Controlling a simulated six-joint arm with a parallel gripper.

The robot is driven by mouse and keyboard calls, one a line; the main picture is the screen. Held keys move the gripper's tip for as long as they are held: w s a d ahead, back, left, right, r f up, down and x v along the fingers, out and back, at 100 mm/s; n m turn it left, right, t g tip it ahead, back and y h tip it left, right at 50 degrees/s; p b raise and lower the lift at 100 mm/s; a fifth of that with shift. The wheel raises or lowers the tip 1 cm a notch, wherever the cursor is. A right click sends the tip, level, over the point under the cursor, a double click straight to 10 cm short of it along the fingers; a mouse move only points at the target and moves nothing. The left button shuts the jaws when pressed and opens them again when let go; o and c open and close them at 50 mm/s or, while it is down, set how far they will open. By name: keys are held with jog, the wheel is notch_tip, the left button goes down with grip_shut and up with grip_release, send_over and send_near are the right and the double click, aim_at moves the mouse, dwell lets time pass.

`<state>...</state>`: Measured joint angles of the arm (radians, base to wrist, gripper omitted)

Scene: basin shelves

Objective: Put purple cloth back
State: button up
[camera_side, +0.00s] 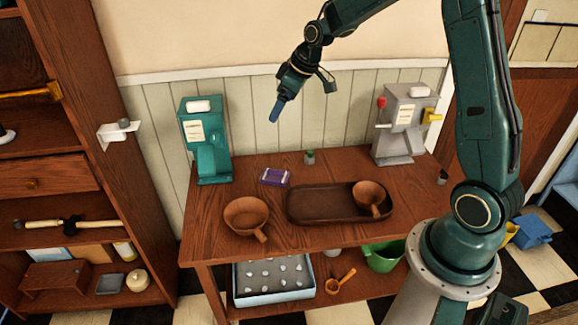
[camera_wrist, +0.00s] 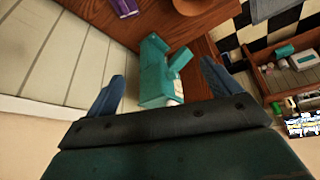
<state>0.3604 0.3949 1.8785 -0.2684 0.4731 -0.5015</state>
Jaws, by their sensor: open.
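The purple cloth (camera_side: 275,177) lies folded on the wooden table, between the teal dispenser and the round wooden bowl. It also shows at the top of the wrist view (camera_wrist: 124,6), partly cut off by the edge. My gripper (camera_side: 275,112) is in the air above the back of the table, near the wall, up and a little apart from the cloth. In the wrist view its two blue fingers stand wide apart with nothing between them in grip; the teal dispenser (camera_wrist: 153,75) shows beyond them.
On the table (camera_side: 215,235) stand the teal dispenser (camera_side: 205,145), a grey dispenser (camera_side: 402,125), a round wooden bowl (camera_side: 246,214), a wooden tray (camera_side: 310,205) with a small bowl (camera_side: 369,195), and a small green bottle (camera_side: 310,157). A tall shelf (camera_side: 95,130) stands at left. A blue-rimmed box (camera_side: 273,280) and green bucket (camera_side: 384,257) are below.

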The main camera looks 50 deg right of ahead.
jog(key=s+a+r+m+h, duration=0.1)
jog(key=s+a+r, duration=0.3)
jog(key=s+r, duration=0.25)
jog(key=s+a+r+m, duration=0.1)
jog(key=s+a+r, duration=0.35)
jog(key=s, duration=0.35)
jog(key=s+a+m, duration=0.1)
jog(key=s+a, duration=0.2)
jog(key=s, duration=1.3)
jog(key=shift+s+r+m+t, duration=0.2)
jog(key=shift+r+m+t, duration=0.1)
